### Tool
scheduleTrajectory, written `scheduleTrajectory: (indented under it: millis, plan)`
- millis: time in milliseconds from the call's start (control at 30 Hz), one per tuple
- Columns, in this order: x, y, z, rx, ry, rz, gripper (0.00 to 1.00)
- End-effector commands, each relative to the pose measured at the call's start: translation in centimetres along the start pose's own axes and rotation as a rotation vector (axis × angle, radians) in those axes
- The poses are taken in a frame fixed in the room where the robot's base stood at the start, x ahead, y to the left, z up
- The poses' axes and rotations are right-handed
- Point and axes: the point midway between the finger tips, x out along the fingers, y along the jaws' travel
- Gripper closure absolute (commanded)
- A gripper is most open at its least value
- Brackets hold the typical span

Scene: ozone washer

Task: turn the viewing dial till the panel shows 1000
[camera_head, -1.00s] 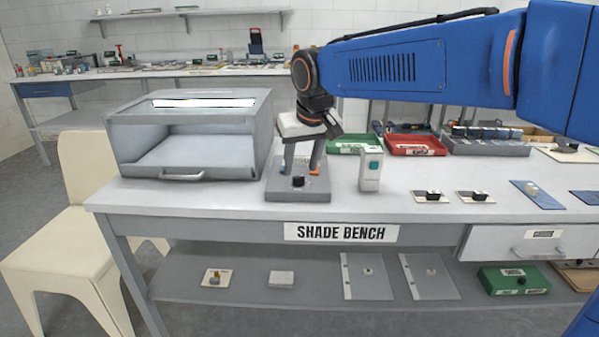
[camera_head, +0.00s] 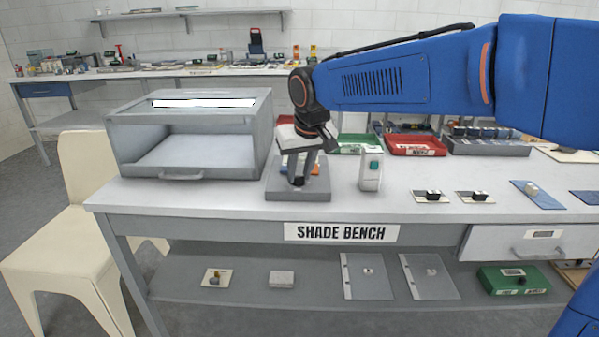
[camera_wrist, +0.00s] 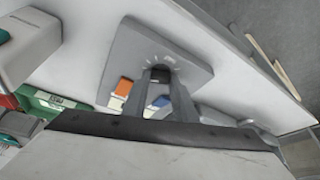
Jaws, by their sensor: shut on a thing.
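The viewing dial is a dark knob (camera_wrist: 159,74) on a flat grey base (camera_head: 318,187) on the bench, with pale tick marks around it in the wrist view. My gripper (camera_head: 297,183) reaches down over the base, and its two grey fingers are shut on the knob from both sides. In the head view the fingers mostly hide the knob. A grey viewing cabinet (camera_head: 192,125) with a bright lit strip in its top stands left of the base. No readable number shows in either view.
A small white box with a green button (camera_head: 370,171) stands close right of the base. Green (camera_head: 357,149) and red (camera_head: 415,150) trays lie behind. Small orange (camera_wrist: 124,87) and blue blocks show near the base. The bench front (camera_head: 230,208) is clear.

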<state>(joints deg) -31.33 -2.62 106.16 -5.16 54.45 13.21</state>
Motion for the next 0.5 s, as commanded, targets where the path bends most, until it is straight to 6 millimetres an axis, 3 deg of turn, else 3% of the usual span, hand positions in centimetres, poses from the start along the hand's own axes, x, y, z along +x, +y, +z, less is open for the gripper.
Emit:
scheduleTrajectory:
  millis: [500]
  plan:
    - [0.05,-0.2,0.0,0.213,-0.001,0.089,0.97]
